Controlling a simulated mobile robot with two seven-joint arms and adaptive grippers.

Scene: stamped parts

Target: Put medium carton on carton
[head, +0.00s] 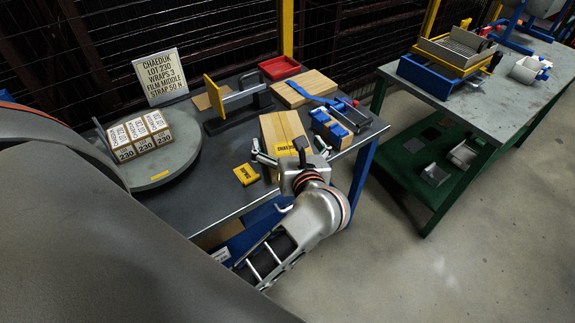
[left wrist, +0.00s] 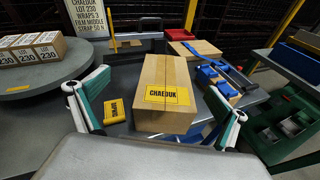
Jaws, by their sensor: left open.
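A tan carton (head: 283,128) with a yellow CHAEDUK label lies on the dark table. It also shows in the middle of the left wrist view (left wrist: 168,78). My left gripper (head: 290,152) is open, and its fingers stand apart on either side of the carton's near end in the picture. I see no contact, and in the head view the gripper hides the near end. A lower, flat tan carton (head: 304,87) lies farther back on the table and shows partly in the left wrist view (left wrist: 205,47). Neither is marked as medium. My right gripper is not in view.
A grey turntable (head: 180,165) bears small 230 boxes (head: 140,135). A red tray (head: 280,68) stands at back.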

